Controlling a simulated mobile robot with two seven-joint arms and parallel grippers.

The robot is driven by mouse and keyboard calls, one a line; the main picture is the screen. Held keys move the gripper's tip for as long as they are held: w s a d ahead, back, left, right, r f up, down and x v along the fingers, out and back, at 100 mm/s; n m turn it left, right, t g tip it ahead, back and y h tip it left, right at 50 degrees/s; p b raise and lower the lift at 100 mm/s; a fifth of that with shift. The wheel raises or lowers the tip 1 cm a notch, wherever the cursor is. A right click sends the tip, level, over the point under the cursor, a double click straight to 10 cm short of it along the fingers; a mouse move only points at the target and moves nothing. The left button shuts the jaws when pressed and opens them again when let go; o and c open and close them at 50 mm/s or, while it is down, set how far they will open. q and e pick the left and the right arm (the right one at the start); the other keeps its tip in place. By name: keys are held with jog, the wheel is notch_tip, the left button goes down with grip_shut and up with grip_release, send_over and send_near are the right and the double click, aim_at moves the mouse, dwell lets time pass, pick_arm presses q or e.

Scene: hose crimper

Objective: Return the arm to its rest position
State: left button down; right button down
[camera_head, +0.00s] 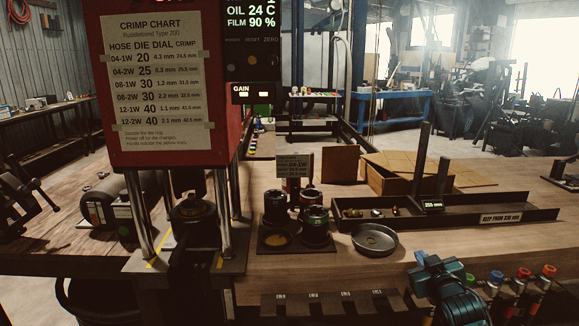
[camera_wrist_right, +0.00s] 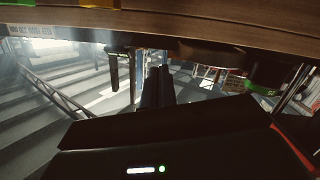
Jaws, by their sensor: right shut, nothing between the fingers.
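My right arm (camera_head: 447,290), teal and black, shows at the lower right of the head view, at the front edge of the wooden bench (camera_head: 370,270). Its fingers cannot be made out there. In the right wrist view my right gripper (camera_wrist_right: 158,85) shows as two dark fingers close together, shut with nothing between them. The bench edge (camera_wrist_right: 200,30) runs across the top of that view, apart from the fingers. My left arm and gripper are not in view.
The red crimper (camera_head: 185,150) stands at the left on steel posts. Dies (camera_head: 314,226) sit on a dark plate beside a round metal dish (camera_head: 375,240). A long dark tray (camera_head: 465,212) lies behind. Coloured knobs (camera_head: 523,273) stand close right of my arm.

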jog(key=s+a+f+g+y, duration=0.25)
jog(key=s+a+f, duration=0.65)
jog(key=s+f, duration=0.55)
jog(key=s+a+f+g, duration=0.1)
jog(key=s+a, duration=0.2)
jog(key=s, duration=0.4)
jog(key=s+a+f+g+y, duration=0.1)
jog(key=s+a+f, duration=0.1)
jog(key=s, duration=0.5)
jog(key=s+a+f+g, duration=0.1)
jog(key=s+a, duration=0.2)
jog(key=s, duration=0.4)
jog(key=shift+s+a+f+y, duration=0.15)
jog(key=shift+a+f+y, duration=0.2)
